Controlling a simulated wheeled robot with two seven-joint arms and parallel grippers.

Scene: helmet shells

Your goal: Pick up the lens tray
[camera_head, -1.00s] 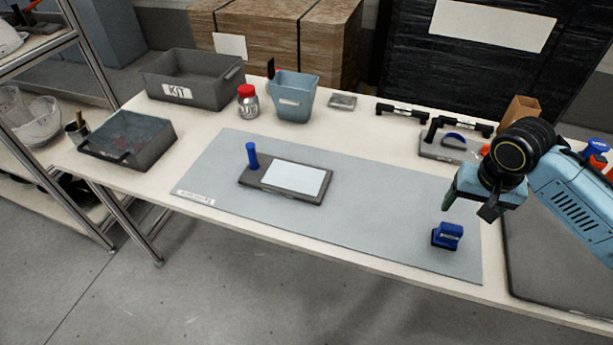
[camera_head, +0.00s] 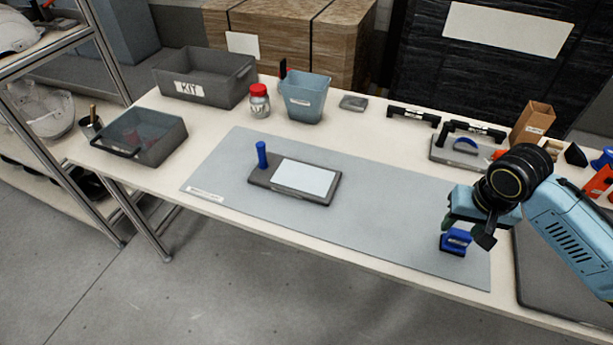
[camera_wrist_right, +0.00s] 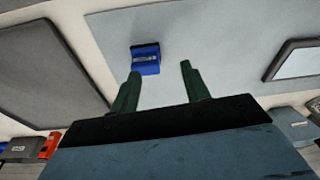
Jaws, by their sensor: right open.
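No label that I can read says which thing is the lens tray. A small blue block with a pale label (camera_head: 456,241) stands on the grey mat near its right front end. My right gripper (camera_head: 467,232) is open and empty close above it. In the right wrist view the blue block (camera_wrist_right: 146,59) appears beyond the fingertips, nearer the left finger. Contact does not show. A flat dark tray (camera_head: 259,180) with a white panel and a blue upright handle lies mid-mat. A dark open tray (camera_head: 166,149) with glossy, see-through contents stands at the left. My left gripper is out of view.
The grey mat (camera_head: 390,220) is clear between the flat tray and the blue block. A KIT bin (camera_head: 205,85), a red-lidded jar (camera_head: 260,103) and a blue-grey bin (camera_head: 305,100) stand at the back. A dark pad (camera_head: 570,275) lies at the right, partly behind my arm.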

